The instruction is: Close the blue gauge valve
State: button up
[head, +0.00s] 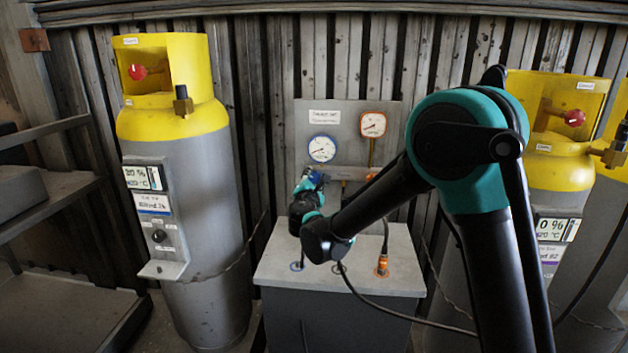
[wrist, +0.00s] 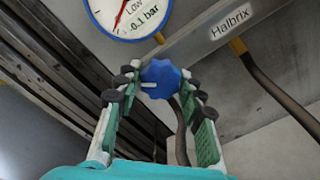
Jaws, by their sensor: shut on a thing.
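The blue gauge valve is a lobed blue knob (wrist: 160,79) below the blue-rimmed gauge (wrist: 128,12) in the wrist view. My gripper (wrist: 160,84) is shut on the knob, with one finger on each side near the fingertips. The gauge reads LOW, about -0.1 bar, with a red needle. In the head view my gripper (head: 311,179) is at the manifold under the blue-rimmed gauge (head: 321,148), and a bit of the blue knob (head: 316,175) shows there. My gripper and arm hide part of the valve in the head view.
An orange-rimmed gauge (head: 373,124) is to the right on the same panel. The manifold bar (wrist: 222,52) is labelled Halbrix, with hoses below. A grey cabinet (head: 275,272) stands beneath. Yellow-topped cylinders stand left (head: 190,200) and right (head: 546,182).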

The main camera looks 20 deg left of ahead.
jog(key=m, duration=0.5)
jog(key=shift+m, duration=0.3)
jog(key=m, duration=0.4)
jog(key=shift+m, duration=0.3)
jog(key=o, duration=1.2)
jog(key=shift+c, duration=0.2)
jog(key=shift+s, duration=0.1)
jog(key=v, duration=1.1)
jog(key=shift+s, duration=0.4)
jog(key=shift+d, duration=0.1)
